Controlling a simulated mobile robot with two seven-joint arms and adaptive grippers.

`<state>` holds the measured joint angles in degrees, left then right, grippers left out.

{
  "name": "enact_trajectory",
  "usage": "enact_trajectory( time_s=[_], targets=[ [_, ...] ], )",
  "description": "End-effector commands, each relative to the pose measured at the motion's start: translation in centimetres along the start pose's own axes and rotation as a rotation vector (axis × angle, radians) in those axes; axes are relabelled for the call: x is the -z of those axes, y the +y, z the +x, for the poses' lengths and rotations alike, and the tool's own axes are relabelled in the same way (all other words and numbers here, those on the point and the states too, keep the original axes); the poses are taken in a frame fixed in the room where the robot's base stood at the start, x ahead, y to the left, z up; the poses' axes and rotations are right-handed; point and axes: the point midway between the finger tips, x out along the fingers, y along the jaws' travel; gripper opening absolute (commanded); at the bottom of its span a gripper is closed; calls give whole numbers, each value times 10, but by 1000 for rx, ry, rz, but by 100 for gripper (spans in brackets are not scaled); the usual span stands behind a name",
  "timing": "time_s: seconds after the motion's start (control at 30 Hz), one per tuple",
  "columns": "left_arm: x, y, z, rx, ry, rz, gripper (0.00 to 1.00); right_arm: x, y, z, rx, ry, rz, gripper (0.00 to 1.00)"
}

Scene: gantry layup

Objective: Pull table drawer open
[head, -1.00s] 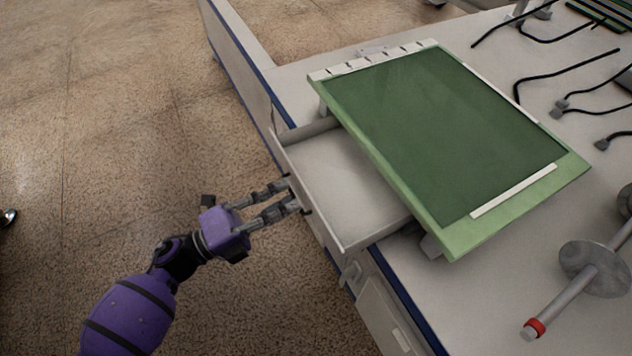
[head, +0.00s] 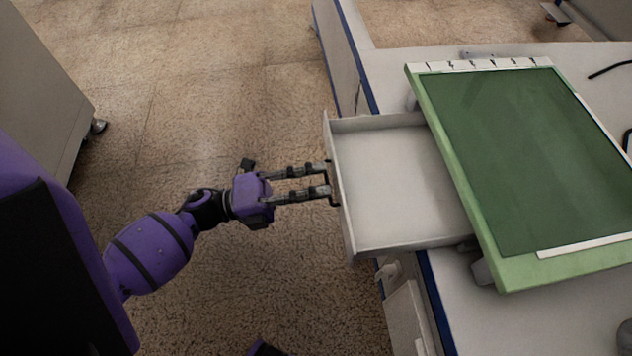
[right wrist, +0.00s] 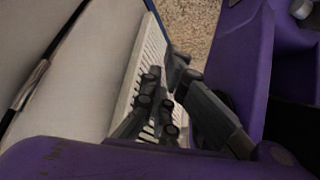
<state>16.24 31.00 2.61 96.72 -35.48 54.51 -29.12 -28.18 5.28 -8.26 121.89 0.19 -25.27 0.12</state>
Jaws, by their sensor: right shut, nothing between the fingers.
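The grey table drawer (head: 395,185) stands open in the head view, sticking out to the left from under the green board. Its inside looks empty. A small dark handle (head: 335,202) sits on its front panel. My left gripper (head: 330,181) is at that handle, its two fingers level and a little apart, and appears closed on it; the fingertips partly hide the grip. My right gripper (right wrist: 165,105) shows in the right wrist view, shut and empty, beside a white slatted surface. It is not in the head view.
The green board (head: 540,160) lies on the grey table (head: 400,62), overhanging the drawer. A cabinet (head: 45,95) stands at the far left. Speckled floor (head: 230,110) lies open between the cabinet and the table.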

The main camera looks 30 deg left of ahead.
Motion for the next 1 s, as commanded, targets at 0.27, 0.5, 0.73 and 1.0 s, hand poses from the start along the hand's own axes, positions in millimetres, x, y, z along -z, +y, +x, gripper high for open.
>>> enact_trajectory(
  time_s=[0.27,0.5,0.73,1.0],
  targets=[
    [0,-1,0,2,0,0,24,-2,0,0,-2,-4,3,0],
    [0,0,-29,-2,-3,-2,24,-1,0,0,-1,-2,1,0],
    [-1,0,-79,-2,-2,-1,24,-1,0,0,0,-1,0,0],
    [0,0,-116,0,-1,0,24,0,0,0,0,-1,0,0]
  ],
)
